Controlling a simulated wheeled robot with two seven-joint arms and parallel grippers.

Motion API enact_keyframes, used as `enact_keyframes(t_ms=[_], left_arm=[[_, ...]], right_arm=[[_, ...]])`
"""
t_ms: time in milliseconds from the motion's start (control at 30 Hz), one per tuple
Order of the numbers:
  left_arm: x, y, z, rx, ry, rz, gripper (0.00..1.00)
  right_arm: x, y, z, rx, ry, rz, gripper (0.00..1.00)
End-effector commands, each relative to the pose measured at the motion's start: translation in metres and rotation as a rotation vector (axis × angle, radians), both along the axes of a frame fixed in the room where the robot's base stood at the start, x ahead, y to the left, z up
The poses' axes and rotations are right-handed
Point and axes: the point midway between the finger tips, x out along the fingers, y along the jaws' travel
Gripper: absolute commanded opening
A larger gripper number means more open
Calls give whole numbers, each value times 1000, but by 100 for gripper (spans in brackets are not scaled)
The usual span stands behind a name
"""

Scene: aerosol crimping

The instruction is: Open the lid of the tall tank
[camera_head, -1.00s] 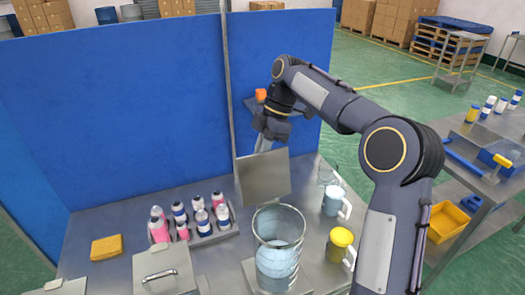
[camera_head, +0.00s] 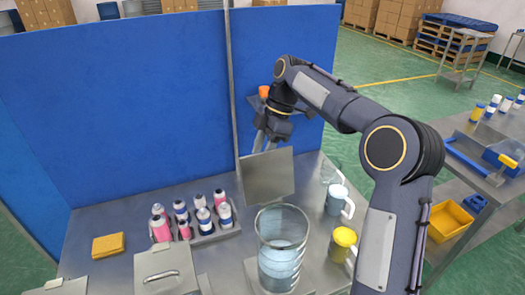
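The tall tank (camera_head: 282,232) is a clear cylinder with bluish contents at the front centre of the table, and its top is uncovered. A square grey metal lid plate (camera_head: 267,178) stands nearly upright just behind the tank's rim. My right gripper (camera_head: 264,145) is behind the plate's top edge, with its two fingers pointing down and apart. The fingertips are partly hidden by the plate, and I cannot tell whether they touch it. My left gripper is out of view.
A rack of pink and blue bottles (camera_head: 189,214), a yellow sponge (camera_head: 108,246) and a lidded metal box (camera_head: 165,268) are to the left. A white jug (camera_head: 338,201) and a yellow-topped jug (camera_head: 343,243) stand right. A blue partition (camera_head: 120,100) closes the back.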

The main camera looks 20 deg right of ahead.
Motion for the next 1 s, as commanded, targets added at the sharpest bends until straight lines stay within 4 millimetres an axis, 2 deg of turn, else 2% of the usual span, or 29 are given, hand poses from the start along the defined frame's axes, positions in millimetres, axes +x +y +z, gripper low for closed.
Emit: enact_keyframes(t_ms=[367,700,833,1000], left_arm=[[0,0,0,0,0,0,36],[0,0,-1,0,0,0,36],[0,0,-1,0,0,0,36],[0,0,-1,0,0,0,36]], right_arm=[[3,-2,8,3,-16,-5,33],[5,-22,57,3,-13,-3,33],[4,-28,69,2,-10,-2,33],[4,-30,74,1,-6,-1,33]])
